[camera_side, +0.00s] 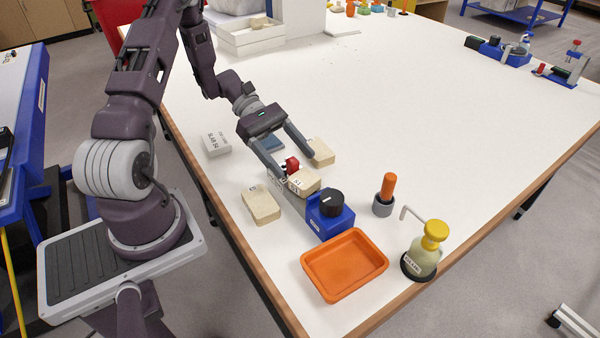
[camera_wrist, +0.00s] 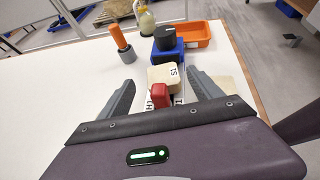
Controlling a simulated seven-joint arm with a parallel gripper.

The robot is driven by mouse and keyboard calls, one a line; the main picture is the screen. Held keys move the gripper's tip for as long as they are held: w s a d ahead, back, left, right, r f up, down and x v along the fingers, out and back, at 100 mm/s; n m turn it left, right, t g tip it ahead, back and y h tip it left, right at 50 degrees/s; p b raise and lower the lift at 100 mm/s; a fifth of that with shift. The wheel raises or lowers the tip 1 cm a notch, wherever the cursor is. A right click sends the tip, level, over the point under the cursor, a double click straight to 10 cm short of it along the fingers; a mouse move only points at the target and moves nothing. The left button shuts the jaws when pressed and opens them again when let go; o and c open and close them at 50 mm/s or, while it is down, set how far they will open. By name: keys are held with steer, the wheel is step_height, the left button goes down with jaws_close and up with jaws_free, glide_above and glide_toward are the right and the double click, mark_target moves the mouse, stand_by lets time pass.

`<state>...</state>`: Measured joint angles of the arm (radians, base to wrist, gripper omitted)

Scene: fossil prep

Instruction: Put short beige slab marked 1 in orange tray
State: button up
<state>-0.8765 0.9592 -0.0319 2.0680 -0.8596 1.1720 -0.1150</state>
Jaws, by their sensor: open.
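A short beige slab marked S1 (camera_side: 304,182) sits at the blue fixture with a black knob (camera_side: 330,217), next to a small red block (camera_side: 291,165). In the wrist view the slab (camera_wrist: 163,77) lies ahead, between the finger lines, with the red block (camera_wrist: 159,95) nearer me. My gripper (camera_side: 298,167) is open, its fingers on either side of the fixture line. I see no clear contact with the slab. The orange tray (camera_side: 309,264) is empty near the table's front edge; it also shows in the wrist view (camera_wrist: 205,43), beyond the fixture.
One beige slab (camera_side: 262,205) lies left of the fixture, and another (camera_side: 321,152) lies behind my right finger. A white block labelled SLAB S4 (camera_side: 216,145) is farther left. An orange-handled tool in a grey holder (camera_side: 383,207) and a yellow-capped bottle (camera_side: 425,258) stand right of the tray.

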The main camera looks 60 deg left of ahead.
steer(key=s+d+r+m+g+y, duration=0.2)
steer(key=d+r+m+y, duration=0.1)
steer(key=r+m, duration=0.25)
steer(key=s+d+r+m+g+y, duration=0.1)
steer(key=s+d+r+m+y, duration=0.25)
steer(key=r, duration=0.25)
steer(key=s+d+r+m+t+y, duration=0.4)
steer(key=s+r+m, duration=0.4)
steer(key=s+m, duration=0.2)
steer(key=shift+s+r+m+t+y, duration=0.3)
steer(key=shift+s+r+t+y, duration=0.1)
steer(key=shift+t+y, duration=0.5)
steer(key=shift+o, duration=0.5)
steer(key=shift+s+m, duration=0.25)
steer(key=shift+m, duration=0.05)
steer(key=shift+w+r, duration=0.1)
